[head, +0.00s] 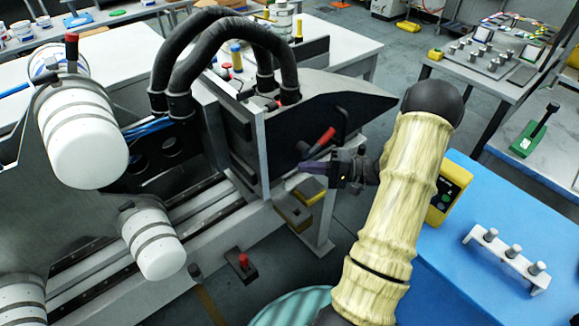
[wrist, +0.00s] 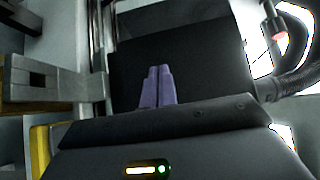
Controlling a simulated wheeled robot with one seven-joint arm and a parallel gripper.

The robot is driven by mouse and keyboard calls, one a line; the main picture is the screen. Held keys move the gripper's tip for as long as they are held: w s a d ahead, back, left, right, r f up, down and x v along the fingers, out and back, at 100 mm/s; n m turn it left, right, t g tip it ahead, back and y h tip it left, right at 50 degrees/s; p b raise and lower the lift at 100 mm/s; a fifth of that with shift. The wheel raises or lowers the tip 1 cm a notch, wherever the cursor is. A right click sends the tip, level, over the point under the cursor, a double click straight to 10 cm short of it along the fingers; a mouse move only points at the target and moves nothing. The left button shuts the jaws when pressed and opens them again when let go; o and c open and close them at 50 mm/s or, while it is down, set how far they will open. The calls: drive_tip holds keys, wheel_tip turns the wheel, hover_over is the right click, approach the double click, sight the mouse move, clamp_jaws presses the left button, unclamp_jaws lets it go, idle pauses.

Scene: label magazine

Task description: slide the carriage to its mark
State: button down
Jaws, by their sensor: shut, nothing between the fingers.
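My gripper (head: 308,167) shows in the head view at the end of my yellow-sleeved arm, in front of the dark side of the machine. Its purple fingers also show in the wrist view (wrist: 158,84), pressed together with nothing between them. What seems to be the carriage, a dark upright block with a pale edge plate (head: 262,155), stands at the end of the twin rails (head: 150,232). A red-tipped lever (head: 322,138) sticks out of the machine just above my fingers. I cannot tell whether the fingers touch anything. I cannot make out the mark.
White banded cylinders (head: 84,138) stand at the left. Thick black hoses (head: 220,22) arch over the machine. A blue table (head: 510,205) with a pegged white rack (head: 507,259) lies at the right. A red-knobbed block (head: 240,267) sits below the rails.

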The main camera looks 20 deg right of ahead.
drive_tip(key=v, duration=0.3)
